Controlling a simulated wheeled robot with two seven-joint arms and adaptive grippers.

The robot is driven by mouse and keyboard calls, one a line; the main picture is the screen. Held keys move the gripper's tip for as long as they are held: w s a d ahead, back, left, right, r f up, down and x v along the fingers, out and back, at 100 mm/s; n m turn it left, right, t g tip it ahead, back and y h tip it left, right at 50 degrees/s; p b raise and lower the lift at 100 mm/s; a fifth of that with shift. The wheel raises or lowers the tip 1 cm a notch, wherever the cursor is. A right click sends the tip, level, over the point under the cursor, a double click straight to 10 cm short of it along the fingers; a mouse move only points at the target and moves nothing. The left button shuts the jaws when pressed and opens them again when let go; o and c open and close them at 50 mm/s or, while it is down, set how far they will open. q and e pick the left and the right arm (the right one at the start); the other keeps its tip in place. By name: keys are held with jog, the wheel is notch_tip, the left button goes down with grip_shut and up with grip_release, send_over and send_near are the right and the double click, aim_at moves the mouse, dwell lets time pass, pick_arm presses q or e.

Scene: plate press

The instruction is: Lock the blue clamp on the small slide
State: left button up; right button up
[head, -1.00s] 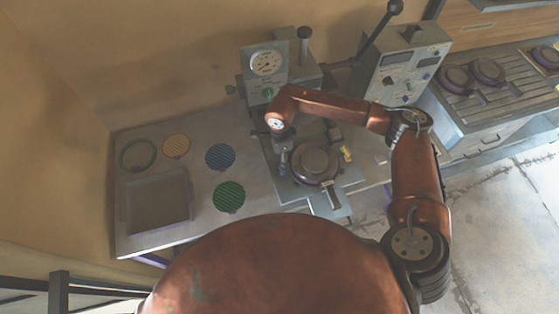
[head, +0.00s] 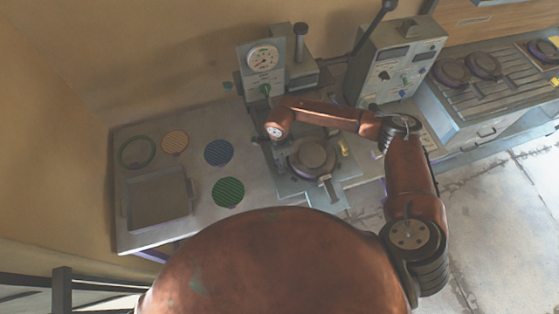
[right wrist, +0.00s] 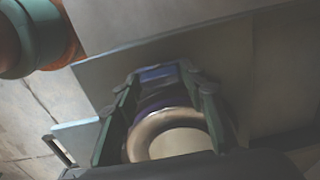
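In the head view my right arm reaches over the press, and its wrist hides most of my right gripper (head: 270,155) at the left of a round dark disc on a small slide (head: 313,157). In the right wrist view my right gripper (right wrist: 160,95) has its two greenish fingers apart. A blue part (right wrist: 157,73), probably the blue clamp, lies between the fingertips, with a pale metal ring nearer the camera. I cannot tell whether the fingers touch it. The blue clamp is hidden in the head view. My left gripper is not in view.
A yellow clamp (head: 344,148) is right of the disc. The gauge (head: 263,57) and control box (head: 395,65) stand behind. On the left of the bench lie an empty tray (head: 158,200) and several coloured discs. A rack (head: 515,95) with dark round pieces is at far right.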

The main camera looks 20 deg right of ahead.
jog(key=c, duration=0.7)
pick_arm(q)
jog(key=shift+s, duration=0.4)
